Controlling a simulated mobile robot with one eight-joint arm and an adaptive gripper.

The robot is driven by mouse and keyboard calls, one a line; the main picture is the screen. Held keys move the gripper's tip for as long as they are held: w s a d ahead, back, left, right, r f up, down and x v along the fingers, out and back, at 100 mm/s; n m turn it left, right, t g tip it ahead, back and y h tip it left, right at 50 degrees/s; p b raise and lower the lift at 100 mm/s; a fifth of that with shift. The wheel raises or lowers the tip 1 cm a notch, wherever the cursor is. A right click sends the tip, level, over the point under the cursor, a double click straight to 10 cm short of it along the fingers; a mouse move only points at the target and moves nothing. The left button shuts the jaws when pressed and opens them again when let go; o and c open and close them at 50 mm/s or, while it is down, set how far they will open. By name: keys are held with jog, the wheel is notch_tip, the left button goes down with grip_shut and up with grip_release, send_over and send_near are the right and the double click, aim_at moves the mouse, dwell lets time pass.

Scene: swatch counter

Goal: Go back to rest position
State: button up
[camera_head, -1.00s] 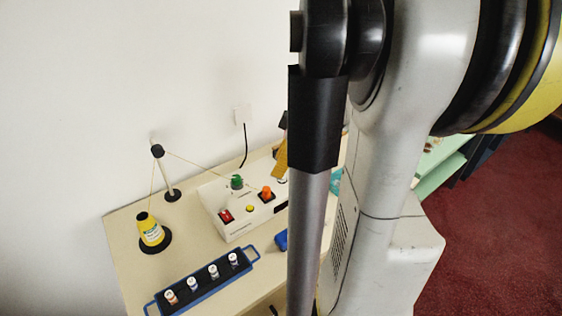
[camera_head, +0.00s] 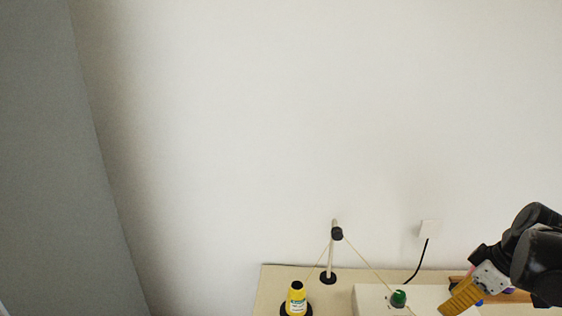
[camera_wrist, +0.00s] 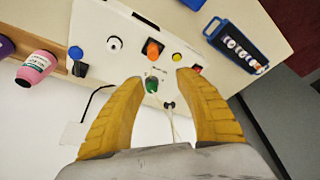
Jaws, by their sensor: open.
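My gripper (camera_wrist: 160,110) shows in the wrist view with its two yellow fingers spread and nothing between them. It hangs in front of a white control box (camera_wrist: 105,45), which carries an orange knob (camera_wrist: 152,49), a green knob (camera_wrist: 151,84), a blue knob and several small buttons. In the head view one yellow finger of my gripper (camera_head: 461,297) shows at the lower right, beside the green knob (camera_head: 398,298) on the white box. Most of the box is cut off by the lower picture edge there.
A yellow thread spool (camera_head: 296,298) stands on the counter (camera_head: 268,284), left of a thread post (camera_head: 332,255). A blue rack (camera_wrist: 232,42) with several small vials and a pink spool (camera_wrist: 37,67) show in the wrist view. A wall socket (camera_head: 429,229) has a black cable.

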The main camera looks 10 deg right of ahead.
jog(key=s+a+m+t+h+b, duration=0.1)
jog(key=a+m+t, duration=0.1)
jog(key=a, duration=1.1)
jog(key=s+a+r+m+t+b, duration=0.1)
jog(key=a+m+t, duration=0.1)
jog(key=a, duration=1)
jog(key=shift+s+a+r+m+h, duration=0.2)
jog(key=shift+s+a+m+h, duration=0.15)
jog(key=shift+m, duration=0.45)
